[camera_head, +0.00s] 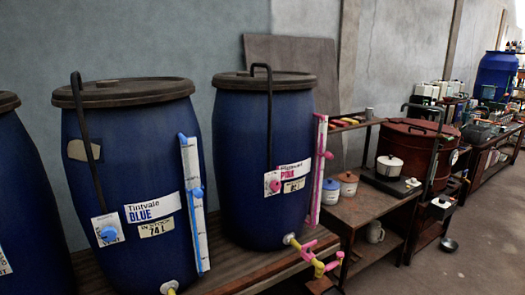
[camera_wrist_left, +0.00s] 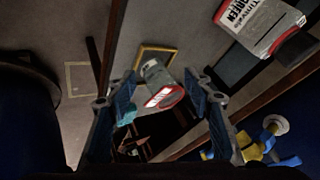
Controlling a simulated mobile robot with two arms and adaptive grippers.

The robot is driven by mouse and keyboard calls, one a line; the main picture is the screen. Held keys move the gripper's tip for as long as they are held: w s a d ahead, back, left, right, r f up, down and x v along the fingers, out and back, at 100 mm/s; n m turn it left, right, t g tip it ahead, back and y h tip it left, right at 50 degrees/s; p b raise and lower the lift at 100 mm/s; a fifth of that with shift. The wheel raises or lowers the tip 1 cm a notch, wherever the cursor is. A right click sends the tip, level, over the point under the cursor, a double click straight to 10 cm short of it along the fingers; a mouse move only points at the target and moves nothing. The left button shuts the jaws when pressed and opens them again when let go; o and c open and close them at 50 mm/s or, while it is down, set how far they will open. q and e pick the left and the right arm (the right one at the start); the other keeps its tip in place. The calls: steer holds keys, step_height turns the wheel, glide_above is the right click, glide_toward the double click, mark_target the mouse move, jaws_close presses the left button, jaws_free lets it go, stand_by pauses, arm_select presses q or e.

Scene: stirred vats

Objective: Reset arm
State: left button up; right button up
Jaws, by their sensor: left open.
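My left gripper (camera_wrist_left: 163,100) shows in the left wrist view, with its two dark blue fingers spread wide apart. A grey cylinder-like container with a red-rimmed end (camera_wrist_left: 158,84) appears in the gap between the fingers. It looks to be beyond them, and no finger is seen pressing on it. No arm or gripper of mine shows in the head view. My right gripper is in neither view.
In the head view, a blue vat labelled BLUE (camera_head: 133,180) and a vat with a pink label (camera_head: 263,160) stand on a wooden bench. A side table (camera_head: 350,212) and red-brown drum (camera_head: 412,150) stand right. A labelled can (camera_wrist_left: 262,22) and blue-yellow tap (camera_wrist_left: 265,140) show at the wrist.

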arm_select(q)
steer(key=s+a+f+n+g, duration=0.1)
steer(key=s+f+g, duration=0.1)
steer(key=s+f, duration=0.4)
steer(key=s+a+f+n+g, duration=0.1)
steer(key=s+f, duration=0.5)
steer(key=s, duration=1.1)
steer(key=s+a+f+n+g, duration=0.1)
steer(key=s+f+g, duration=0.3)
steer(key=s, duration=0.8)
step_height(320, 180, down, 2)
steer(key=shift+f+n+h+b, duration=0.1)
steer(key=shift+n+h+b, duration=0.25)
steer(key=shift+n, duration=0.55)
